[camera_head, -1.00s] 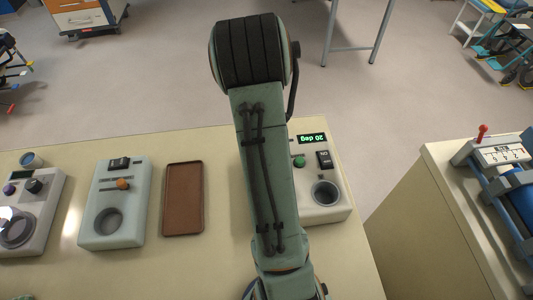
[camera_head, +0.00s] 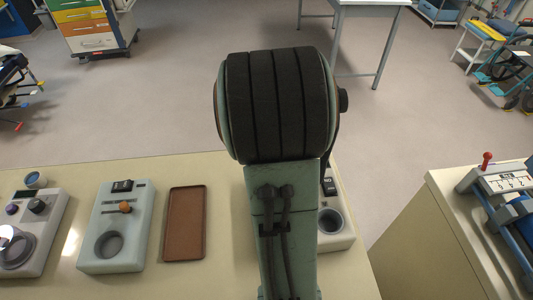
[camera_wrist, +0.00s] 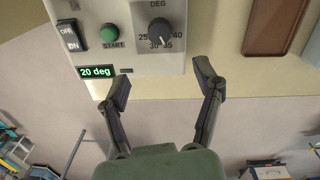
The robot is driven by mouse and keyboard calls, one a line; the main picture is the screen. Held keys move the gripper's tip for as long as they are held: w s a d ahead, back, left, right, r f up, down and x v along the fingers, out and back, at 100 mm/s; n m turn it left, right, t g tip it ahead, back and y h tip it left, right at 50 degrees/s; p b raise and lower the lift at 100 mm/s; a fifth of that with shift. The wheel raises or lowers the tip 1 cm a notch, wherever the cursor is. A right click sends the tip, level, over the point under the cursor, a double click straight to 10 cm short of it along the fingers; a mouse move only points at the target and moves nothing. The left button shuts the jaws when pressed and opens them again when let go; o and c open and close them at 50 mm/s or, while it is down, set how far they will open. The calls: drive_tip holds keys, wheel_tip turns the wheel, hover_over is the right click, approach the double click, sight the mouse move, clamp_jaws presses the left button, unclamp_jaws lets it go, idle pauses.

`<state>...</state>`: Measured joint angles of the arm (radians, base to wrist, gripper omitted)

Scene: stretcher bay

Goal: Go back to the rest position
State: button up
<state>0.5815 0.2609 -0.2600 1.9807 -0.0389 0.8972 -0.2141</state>
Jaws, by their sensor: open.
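My gripper (camera_wrist: 167,88) is open and empty in the wrist view, its two fingers spread apart. Beyond the fingertips is a pale device (camera_wrist: 130,45) with a green START button (camera_wrist: 109,34), an OFF/ON switch (camera_wrist: 69,35), a dark dial (camera_wrist: 159,31) and a display (camera_wrist: 97,72) reading 20 deg. In the head view my arm stands upright in front of that device, hiding most of it; its round well (camera_head: 330,221) and dark switch show at the right. My gripper is hidden in the head view.
A brown tray (camera_head: 185,224), a pale green device (camera_head: 117,228) and a grey device (camera_head: 30,235) stand on the cream table (camera_head: 225,190). A second bench (camera_head: 430,235) with a red-knobbed lever (camera_head: 486,160) is at the right. Open floor lies behind the table.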

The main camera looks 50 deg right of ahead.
drive_tip(key=shift+w, duration=0.1)
drive_tip(key=w+a+r+n+t, duration=0.25)
drive_tip(key=w+a+r, duration=0.3)
drive_tip(key=a, duration=0.35)
drive_tip(key=s+a+r+n, duration=0.2)
drive_tip(key=a, duration=0.4)
drive_tip(key=s+a+r+n, duration=0.1)
drive_tip(key=s+a+n, duration=0.2)
drive_tip(key=a, duration=0.2)
drive_tip(key=s+a+f+g, duration=0.1)
drive_tip(key=s+a+f, duration=0.1)
drive_tip(key=s, duration=0.3)
drive_tip(key=s+a+f+g+y, duration=0.1)
drive_tip(key=s+a+f, duration=0.1)
drive_tip(key=s+a, duration=0.2)
drive_tip(key=shift+s, duration=0.9)
drive_tip(key=shift+a+n, duration=0.1)
drive_tip(key=shift+n, duration=0.15)
